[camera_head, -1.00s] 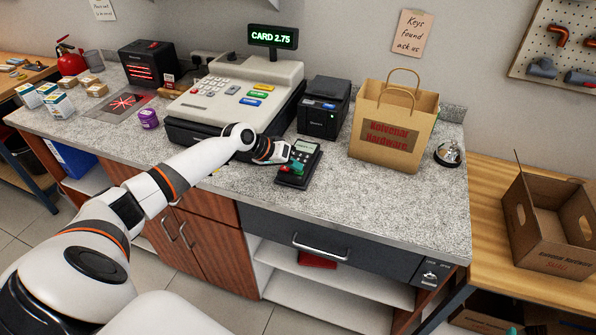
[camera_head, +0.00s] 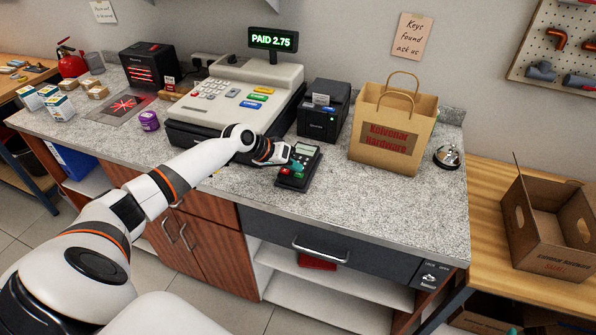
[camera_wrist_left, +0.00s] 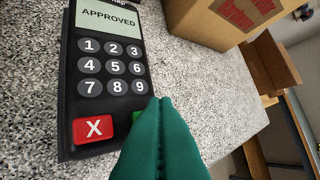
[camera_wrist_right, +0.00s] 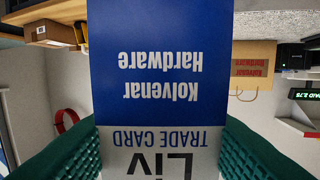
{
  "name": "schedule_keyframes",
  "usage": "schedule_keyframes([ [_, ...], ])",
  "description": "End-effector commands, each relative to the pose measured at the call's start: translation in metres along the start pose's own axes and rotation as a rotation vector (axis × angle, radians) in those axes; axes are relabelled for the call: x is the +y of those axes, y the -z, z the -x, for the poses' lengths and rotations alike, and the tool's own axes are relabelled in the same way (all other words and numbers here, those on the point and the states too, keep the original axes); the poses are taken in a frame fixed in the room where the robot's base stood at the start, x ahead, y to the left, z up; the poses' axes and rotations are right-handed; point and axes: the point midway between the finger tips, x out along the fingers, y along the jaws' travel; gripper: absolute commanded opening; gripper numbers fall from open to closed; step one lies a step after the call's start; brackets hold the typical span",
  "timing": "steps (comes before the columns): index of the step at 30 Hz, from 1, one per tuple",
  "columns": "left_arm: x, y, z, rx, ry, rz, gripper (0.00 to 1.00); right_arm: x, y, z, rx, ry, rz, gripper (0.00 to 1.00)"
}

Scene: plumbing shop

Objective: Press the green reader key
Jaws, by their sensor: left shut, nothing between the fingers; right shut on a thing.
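The card reader (camera_head: 309,156) lies on the counter in front of the cash register. In the left wrist view its screen (camera_wrist_left: 108,20) reads APPROVED, above grey number keys and a red X key (camera_wrist_left: 93,128). Only a sliver of the green key (camera_wrist_left: 136,118) shows; my left gripper's teal fingers (camera_wrist_left: 165,100) cover the rest. The left gripper (camera_head: 297,166) is shut and empty, low over the reader's lower keys; contact is hidden. My right gripper (camera_wrist_right: 160,150) is shut on a blue and white trade card (camera_wrist_right: 160,60), seen only in the right wrist view.
The cash register (camera_head: 236,95) has a pole display (camera_head: 273,39) reading PAID 2.75. A receipt printer (camera_head: 323,112) with a paper slip, a paper bag (camera_head: 392,125) and a bell (camera_head: 447,155) stand behind and right of the reader. The counter's front right is clear.

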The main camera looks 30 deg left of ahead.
Motion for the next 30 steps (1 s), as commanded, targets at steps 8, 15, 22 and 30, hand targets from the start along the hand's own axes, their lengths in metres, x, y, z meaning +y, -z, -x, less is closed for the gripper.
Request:
schedule_keyframes([
  [8, -0.001, 0.0, 0.001, 0.0, 0.0, 0.0, 0.0, 0.0, 0.001, 0.0, 0.0, 0.0, 0.0, 0.19],
  [15, -0.009, -0.009, 0.012, 0.0, 0.0, 0.0, 0.0, 0.0, 0.016, 0.002, 0.0, 0.0, 0.0, 0.19],
  [22, -0.021, -0.021, 0.029, -0.001, 0.0, 0.0, 0.0, 0.0, 0.037, 0.004, 0.0, 0.0, 0.0, 0.19],
  [30, -0.032, -0.031, 0.043, 0.001, 0.001, 0.0, 0.0, 0.0, 0.055, 0.005, 0.0, 0.0, 0.0, 0.19],
])
